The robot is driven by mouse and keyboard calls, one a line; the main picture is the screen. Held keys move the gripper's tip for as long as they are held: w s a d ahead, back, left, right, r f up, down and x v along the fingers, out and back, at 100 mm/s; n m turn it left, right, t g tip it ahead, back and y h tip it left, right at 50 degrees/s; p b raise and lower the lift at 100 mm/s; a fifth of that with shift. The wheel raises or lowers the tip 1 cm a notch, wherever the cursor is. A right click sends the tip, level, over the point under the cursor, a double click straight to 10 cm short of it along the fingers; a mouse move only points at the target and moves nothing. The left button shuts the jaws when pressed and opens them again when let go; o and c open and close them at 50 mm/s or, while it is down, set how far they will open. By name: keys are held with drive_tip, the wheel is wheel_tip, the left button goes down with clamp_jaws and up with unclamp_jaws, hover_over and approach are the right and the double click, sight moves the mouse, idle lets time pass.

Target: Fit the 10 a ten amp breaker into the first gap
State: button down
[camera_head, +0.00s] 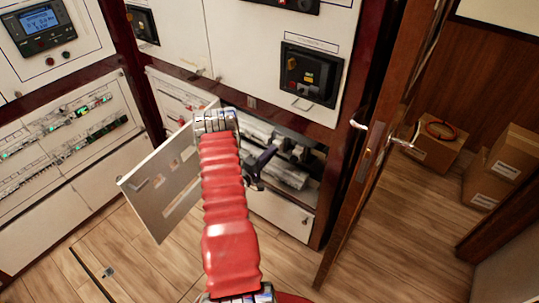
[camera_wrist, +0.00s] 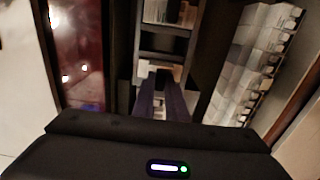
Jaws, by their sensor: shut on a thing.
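My gripper (camera_head: 262,165) reaches toward the open low compartment (camera_head: 301,206) of the white cabinet in the head view. In the wrist view its dark fingers (camera_wrist: 161,84) are shut on a small pale block, which looks like the breaker (camera_wrist: 160,67). Its label cannot be read, and the fingers hide part of it. A row of pale breakers (camera_wrist: 252,62) runs down the right of the wrist view. Another pale unit (camera_wrist: 168,12) sits ahead at the top, with dark spaces below it. I cannot tell which space is the first gap.
The compartment's white cover panel (camera_head: 165,205) hangs open left of my arm. A wooden door (camera_head: 365,150) with a metal handle stands on the right. Cardboard boxes (camera_head: 512,150) lie beyond it. Wooden floor (camera_head: 400,240) is clear at the lower right.

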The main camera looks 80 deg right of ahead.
drive_tip(key=c, duration=1.7)
unclamp_jaws()
drive_tip(key=v, duration=1.3)
drive_tip(key=shift+w+a, duration=0.15)
drive_tip(key=shift+a, duration=0.15)
